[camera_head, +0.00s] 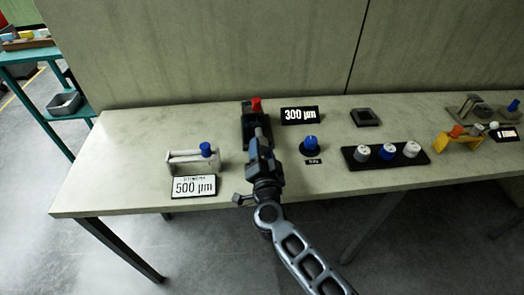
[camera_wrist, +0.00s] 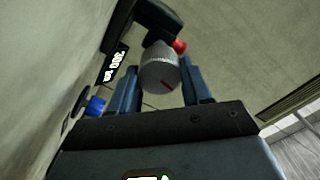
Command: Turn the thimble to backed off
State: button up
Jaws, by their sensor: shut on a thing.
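The thimble (camera_wrist: 159,70) is a silver knurled knob with a red line on its end face in the wrist view. It belongs to a dark micrometer fixture (camera_head: 248,125) with a red part (camera_head: 256,104) at its back, standing on the bench. In the head view the thimble is mostly hidden by my gripper (camera_head: 261,148). My gripper is shut on the thimble, with one finger on each side of it. The red line points toward the lower right in the wrist view. A display (camera_head: 299,115) behind and to the right reads 300 µm.
A blue knob (camera_head: 310,145) stands close to the right of my gripper. A white fixture (camera_head: 185,162) with a blue cap and a 500 µm card (camera_head: 194,187) are to the left. A black strip (camera_head: 404,157) with dials and a yellow stand (camera_head: 447,139) are farther right.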

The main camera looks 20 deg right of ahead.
jog(key=shift+d+r+n, duration=0.1)
jog(key=shift+d+n, duration=0.05)
jog(key=shift+n, duration=0.45)
jog(key=o, duration=1.1)
jog(key=shift+c, duration=0.2)
jog(key=shift+v, duration=3.85)
jog(key=shift+s, duration=0.1)
